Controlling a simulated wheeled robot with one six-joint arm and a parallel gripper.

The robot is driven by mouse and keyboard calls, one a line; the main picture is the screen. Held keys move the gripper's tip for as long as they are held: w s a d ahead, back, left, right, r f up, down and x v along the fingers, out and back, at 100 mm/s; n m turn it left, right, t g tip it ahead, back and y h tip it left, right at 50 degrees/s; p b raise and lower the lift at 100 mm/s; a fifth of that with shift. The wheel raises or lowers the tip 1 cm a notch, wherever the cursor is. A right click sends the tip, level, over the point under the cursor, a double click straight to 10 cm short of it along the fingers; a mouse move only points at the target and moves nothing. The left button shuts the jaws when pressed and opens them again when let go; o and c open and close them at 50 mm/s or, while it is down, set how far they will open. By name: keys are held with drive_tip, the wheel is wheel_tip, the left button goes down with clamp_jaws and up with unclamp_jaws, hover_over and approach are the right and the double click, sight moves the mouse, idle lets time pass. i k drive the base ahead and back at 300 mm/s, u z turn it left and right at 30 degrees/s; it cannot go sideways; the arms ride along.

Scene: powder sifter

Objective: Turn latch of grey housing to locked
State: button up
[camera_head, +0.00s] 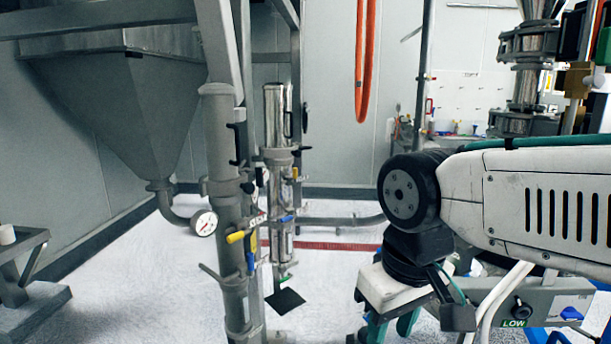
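A grey housing-like panel (552,297) is at the lower right, partly behind my arm and a white tube. It carries a round black knob or latch (521,309) and a green "LOW" label; I cannot tell whether this is the task's latch or how it is set. My gripper (392,327) points down at the bottom centre-right, to the left of this panel and apart from the knob. Its teal fingers are partly cut off by the frame edge, so its opening and anything between the fingers are hidden.
Grey vertical pipes (228,200) with yellow and blue valve handles and a gauge (204,223) stand left of centre. A steel hopper (115,105) is at the left. Orange hose (366,60) hangs behind. White floor (140,285) is open between the left stand and the pipes.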

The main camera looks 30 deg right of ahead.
sight(258, 174)
drive_tip(key=z, duration=0.5)
drive_tip(key=k, duration=1.1)
drive_tip(key=u, duration=0.65)
drive_tip(key=i, duration=1.35)
drive_tip(key=z, duration=0.4)
